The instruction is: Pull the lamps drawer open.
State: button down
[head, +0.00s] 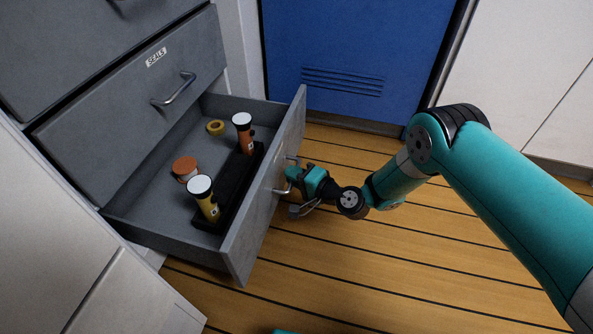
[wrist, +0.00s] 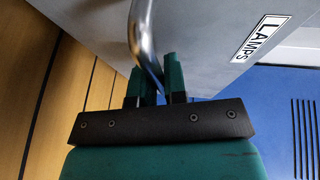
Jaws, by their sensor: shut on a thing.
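The lamps drawer (head: 262,215) is the lowest grey drawer in the head view, and it stands well out from the cabinet. Its LAMPS label (wrist: 262,38) shows in the wrist view. Its bar handle (wrist: 143,35) is metal and stands off the front. My gripper (head: 292,180) is at the front of this drawer, shut on the handle. In the wrist view the two green fingers (wrist: 159,82) sit either side of the bar. Inside the drawer are a yellow flashlight (head: 206,203), an orange flashlight (head: 245,138), an orange-topped round item (head: 185,168) and a yellow ring (head: 215,127).
The flashlights stand in a black holder (head: 238,195). The SEALS drawer (head: 130,105) above is closed. A blue vented door (head: 350,50) stands behind, and white cabinets are at the right and lower left. The plank floor (head: 370,270) in front is clear.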

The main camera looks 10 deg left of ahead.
dwell(0.3)
jog(key=c, duration=1.2)
grip_release()
jog(key=shift+d, duration=0.1)
jog(key=shift+p+v, duration=8.7)
jog(key=shift+p, duration=0.3)
jog(key=shift+r, duration=0.1)
jog(key=shift+w, duration=0.1)
